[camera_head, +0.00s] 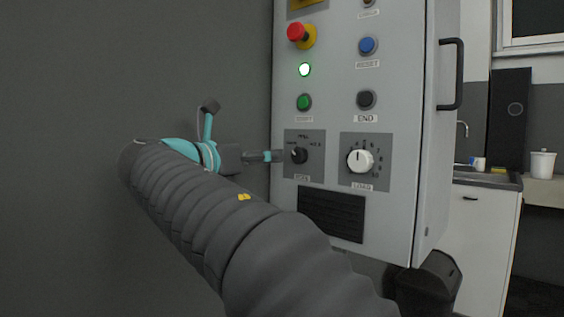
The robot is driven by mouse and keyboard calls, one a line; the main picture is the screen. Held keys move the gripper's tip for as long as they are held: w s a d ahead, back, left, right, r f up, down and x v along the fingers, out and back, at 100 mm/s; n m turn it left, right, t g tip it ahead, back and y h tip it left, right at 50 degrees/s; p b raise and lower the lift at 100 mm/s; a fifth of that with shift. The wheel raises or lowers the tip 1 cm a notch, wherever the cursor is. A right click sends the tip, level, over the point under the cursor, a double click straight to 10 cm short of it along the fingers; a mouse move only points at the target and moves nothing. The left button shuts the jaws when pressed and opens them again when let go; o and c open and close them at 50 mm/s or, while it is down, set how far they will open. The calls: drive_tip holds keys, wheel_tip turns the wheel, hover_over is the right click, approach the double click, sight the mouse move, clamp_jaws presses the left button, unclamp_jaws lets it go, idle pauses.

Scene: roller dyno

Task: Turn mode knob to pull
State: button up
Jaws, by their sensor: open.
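The mode knob (299,156) is a small black knob on a dark grey plate, low on the left of the grey control cabinet's front. The small labels around it are too blurred to read surely, and so is its pointer setting. My gripper (277,156) reaches in from the left, with its fingertips just left of the knob. It is open; I cannot tell whether a fingertip touches the knob. My dark sleeved arm covers the lower middle of the view.
A white load dial (360,161) sits right of the knob. Above are a green button (304,102), a lit lamp (305,69), a red emergency stop (297,32), a blue reset button (368,46) and a black end button (366,99). A vent (331,215) lies below.

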sight(295, 155)
drive_tip(key=x, duration=1)
drive_tip(key=c, duration=1.2)
